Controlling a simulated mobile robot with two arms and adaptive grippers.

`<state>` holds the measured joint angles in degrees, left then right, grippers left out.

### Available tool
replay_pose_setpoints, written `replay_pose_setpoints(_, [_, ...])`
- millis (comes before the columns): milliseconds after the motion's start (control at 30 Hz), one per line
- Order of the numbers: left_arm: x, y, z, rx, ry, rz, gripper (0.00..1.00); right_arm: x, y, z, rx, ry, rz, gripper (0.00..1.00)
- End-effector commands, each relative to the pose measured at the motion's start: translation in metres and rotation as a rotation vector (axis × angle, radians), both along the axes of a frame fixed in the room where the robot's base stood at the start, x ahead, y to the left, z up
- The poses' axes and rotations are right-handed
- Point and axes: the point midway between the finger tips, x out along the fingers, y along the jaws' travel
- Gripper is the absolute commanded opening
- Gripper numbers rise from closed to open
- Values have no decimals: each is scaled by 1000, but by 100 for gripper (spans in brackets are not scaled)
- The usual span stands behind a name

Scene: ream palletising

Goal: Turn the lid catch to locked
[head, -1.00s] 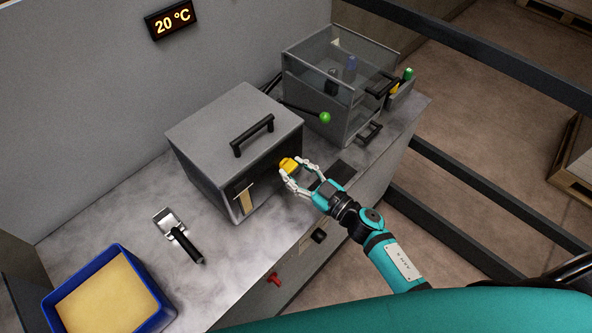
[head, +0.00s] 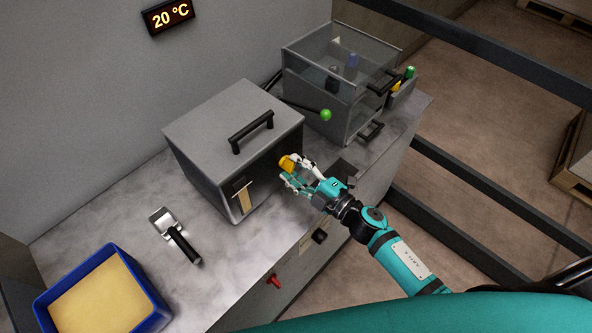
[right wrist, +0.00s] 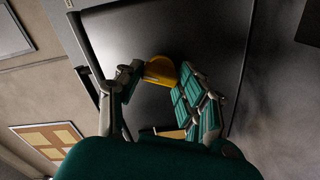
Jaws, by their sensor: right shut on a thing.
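The yellow catch knob (head: 286,163) sits on the front of the grey lidded box (head: 205,125), toward its right side. My right gripper (head: 289,168) is shut on the knob, with its fingers on either side of it. In the right wrist view the knob (right wrist: 158,70) shows between the fingers against the dark front panel (right wrist: 130,35). The box's lid, with its black handle (head: 251,131), is down. The fingers partly cover the knob, and I cannot tell whether it points to locked. My left gripper is not in view.
A clear-topped grey case (head: 335,85) stands right of the box, with a green-tipped lever (head: 325,115) between them. A scoop (head: 175,235) and a blue tray (head: 160,310) of tan material lie left. Bare counter (head: 110,215) lies around the scoop.

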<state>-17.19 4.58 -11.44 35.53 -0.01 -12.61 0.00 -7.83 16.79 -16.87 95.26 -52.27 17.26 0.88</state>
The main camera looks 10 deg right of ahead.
Motion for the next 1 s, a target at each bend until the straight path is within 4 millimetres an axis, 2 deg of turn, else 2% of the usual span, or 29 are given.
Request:
replay_pose_setpoints(500, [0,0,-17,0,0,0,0,-1,1,-2,-315,-207,1,5])
replay_pose_setpoints(1000, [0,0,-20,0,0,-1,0,-1,1,-1,-394,-258,2,6])
